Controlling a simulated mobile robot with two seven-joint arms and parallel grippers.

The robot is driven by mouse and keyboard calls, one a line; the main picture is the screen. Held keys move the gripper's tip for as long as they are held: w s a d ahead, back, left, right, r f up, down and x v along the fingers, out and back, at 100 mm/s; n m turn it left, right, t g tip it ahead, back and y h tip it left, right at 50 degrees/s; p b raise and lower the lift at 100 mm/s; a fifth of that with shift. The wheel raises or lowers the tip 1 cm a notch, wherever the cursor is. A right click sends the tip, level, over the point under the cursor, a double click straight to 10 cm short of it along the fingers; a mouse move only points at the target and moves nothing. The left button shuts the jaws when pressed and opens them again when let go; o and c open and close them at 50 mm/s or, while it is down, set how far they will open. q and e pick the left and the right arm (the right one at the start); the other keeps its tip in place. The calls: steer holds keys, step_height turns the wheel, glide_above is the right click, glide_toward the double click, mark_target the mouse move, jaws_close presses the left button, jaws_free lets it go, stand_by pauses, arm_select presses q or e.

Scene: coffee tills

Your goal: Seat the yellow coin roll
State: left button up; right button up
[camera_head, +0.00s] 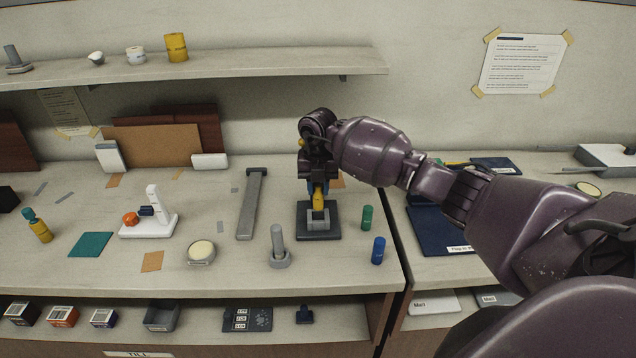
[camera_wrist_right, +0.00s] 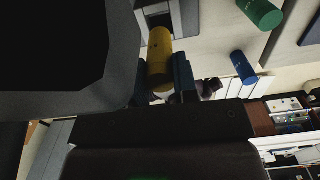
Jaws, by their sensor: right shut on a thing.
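The yellow coin roll (camera_head: 319,201) is in my right gripper (camera_head: 319,186), which points down and is shut on it. The roll's lower end is at the grey holder (camera_head: 318,226) on a dark square base (camera_head: 331,235); I cannot tell whether it is inside the holder or just above it. In the right wrist view the yellow roll (camera_wrist_right: 159,58) sits between the two dark blue fingers (camera_wrist_right: 162,82), its far end at the holder's opening (camera_wrist_right: 182,18). The left gripper is not in view.
A green roll (camera_head: 367,217) and a blue roll (camera_head: 378,250) stand right of the base. A grey post on a round foot (camera_head: 278,250) stands in front, and a long grey bar (camera_head: 252,204) lies to the left. A white stand (camera_head: 153,215) is further left.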

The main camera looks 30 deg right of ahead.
mark_target(318, 201)
step_height(318, 201, down, 2)
steer(key=shift+b, duration=0.4)
steer(key=shift+r, duration=0.1)
stand_by(0.4)
steer(key=shift+f, duration=0.55)
steer(key=shift+f+b, duration=0.3)
steer(key=shift+f, duration=0.2)
steer(key=shift+f, duration=0.2)
steer(key=shift+f, duration=0.3)
